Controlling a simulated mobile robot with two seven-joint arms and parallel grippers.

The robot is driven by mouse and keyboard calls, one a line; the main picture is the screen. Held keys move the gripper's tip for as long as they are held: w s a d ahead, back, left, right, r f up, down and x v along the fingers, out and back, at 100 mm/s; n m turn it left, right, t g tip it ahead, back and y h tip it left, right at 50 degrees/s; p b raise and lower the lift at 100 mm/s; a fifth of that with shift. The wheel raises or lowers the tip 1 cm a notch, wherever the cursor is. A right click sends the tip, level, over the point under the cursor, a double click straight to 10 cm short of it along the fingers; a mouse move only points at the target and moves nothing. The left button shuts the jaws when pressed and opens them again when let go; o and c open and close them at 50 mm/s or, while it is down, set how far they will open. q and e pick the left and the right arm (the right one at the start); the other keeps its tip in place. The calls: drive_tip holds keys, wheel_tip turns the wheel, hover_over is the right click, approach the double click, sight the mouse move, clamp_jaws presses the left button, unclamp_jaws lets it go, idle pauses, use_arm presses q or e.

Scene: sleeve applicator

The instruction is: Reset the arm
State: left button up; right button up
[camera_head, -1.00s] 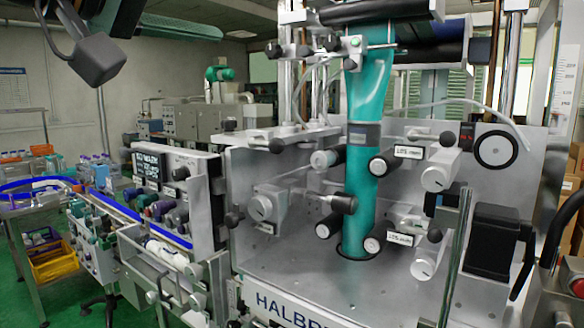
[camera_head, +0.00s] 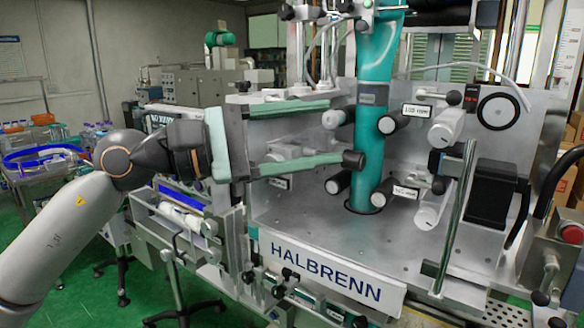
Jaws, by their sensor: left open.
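My left gripper (camera_head: 335,132) reaches in from the left in front of the machine. Its two long pale green fingers are spread wide apart, one above the other, with no object seen held between them. A short lever arm with a black grip (camera_head: 353,160) sticks out beside the teal sleeve column (camera_head: 368,130). The lower finger ends at or just in front of this grip; I cannot tell whether they touch. The finger hides the rest of the lever. My right gripper is not in view.
The machine's metal panel (camera_head: 300,215) carries several rollers, knobs and a white roller (camera_head: 333,118) near the fingers. A black box (camera_head: 493,196) and a slanted metal rod (camera_head: 455,215) stand at the right. Green floor shows at the lower left.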

use_arm(q)
drive_tip(key=w+a+f+m+t+y, duration=0.25)
drive_tip(key=a+f+m+t, duration=0.2)
drive_tip(key=f+m, duration=0.6)
drive_tip(key=w+a+f+m+t+y, duration=0.1)
drive_tip(key=a+f+m+t+y, duration=0.3)
drive_tip(key=f+m, duration=0.6)
drive_tip(key=w+a+f+m+t+y, duration=0.25)
drive_tip(key=f+m+t, duration=0.35)
drive_tip(key=f+m, duration=0.45)
drive_tip(key=s+a+f+n+g+y, duration=0.25)
drive_tip(key=f+n, duration=0.35)
drive_tip(key=f, duration=0.3)
drive_tip(key=s+a+f+n+g+y, duration=0.15)
drive_tip(key=s+f+n, duration=0.3)
drive_tip(key=f, duration=0.45)
drive_tip(key=s+a+f+n+g+y, duration=0.3)
drive_tip(key=s+f+n+g, duration=0.3)
drive_tip(key=s+f, duration=1)
drive_tip(key=s+a+n, duration=0.1)
drive_tip(key=n, duration=0.2)
drive_tip(key=shift+s+a+n, duration=0.15)
drive_tip(key=shift+s+n, duration=0.1)
drive_tip(key=shift+n, duration=0.1)
drive_tip(key=shift+f, duration=0.1)
